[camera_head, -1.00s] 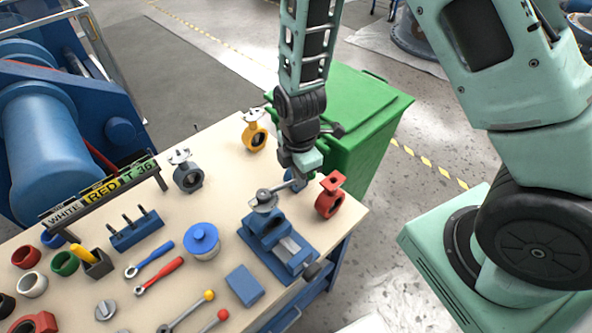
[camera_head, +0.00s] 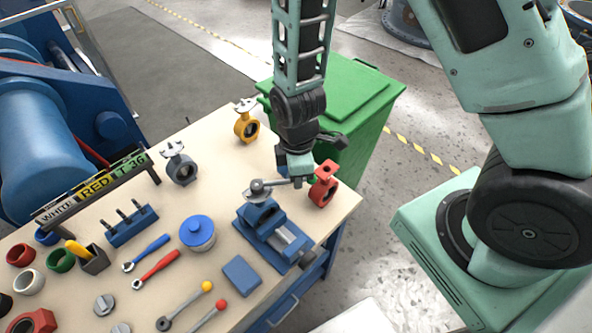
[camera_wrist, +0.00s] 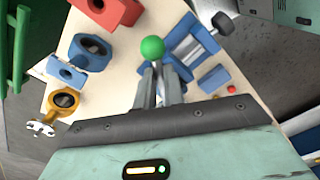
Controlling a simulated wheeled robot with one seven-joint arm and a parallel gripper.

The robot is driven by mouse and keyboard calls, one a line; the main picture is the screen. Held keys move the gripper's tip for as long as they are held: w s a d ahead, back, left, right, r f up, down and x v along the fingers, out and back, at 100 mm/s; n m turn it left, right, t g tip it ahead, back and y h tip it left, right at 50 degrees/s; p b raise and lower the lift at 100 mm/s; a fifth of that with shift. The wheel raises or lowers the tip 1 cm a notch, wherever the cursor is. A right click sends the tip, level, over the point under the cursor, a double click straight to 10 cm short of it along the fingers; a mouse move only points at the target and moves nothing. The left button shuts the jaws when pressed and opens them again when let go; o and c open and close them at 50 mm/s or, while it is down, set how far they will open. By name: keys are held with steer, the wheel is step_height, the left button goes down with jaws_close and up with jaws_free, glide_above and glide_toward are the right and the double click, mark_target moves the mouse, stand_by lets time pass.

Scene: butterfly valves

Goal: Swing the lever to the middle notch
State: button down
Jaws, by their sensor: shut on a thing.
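The lever (camera_head: 280,183) is a short grey bar. It runs nearly level to the right from a round hub (camera_head: 257,188) on top of the piece in the blue vise (camera_head: 268,239). My gripper (camera_head: 297,178) reaches down from above at the lever's outer end. In the wrist view, a green knob (camera_wrist: 152,48) shows just beyond the tips of my gripper (camera_wrist: 158,80), whose fingers are shut on the lever. The vise (camera_wrist: 190,42) lies behind the knob there. The notches are too small or hidden to tell apart.
A red valve (camera_head: 323,186) stands close right of my gripper. A blue valve (camera_wrist: 90,52) is mostly hidden behind the gripper in the head view. Yellow (camera_head: 246,124) and grey (camera_head: 181,168) valves stand farther back. A green bin (camera_head: 350,105) is behind the table.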

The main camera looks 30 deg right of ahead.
steer(key=shift+s+a+m, duration=0.2)
steer(key=shift+s+m, duration=0.3)
steer(key=shift+m, duration=0.1)
steer(key=shift+s+a+m, duration=0.2)
steer(key=shift+s+m, duration=0.25)
steer(key=shift+m, duration=0.15)
steer(key=c, duration=1.4)
jaws_free()
step_height(320, 180, up, 7)
steer(key=p, duration=0.6)
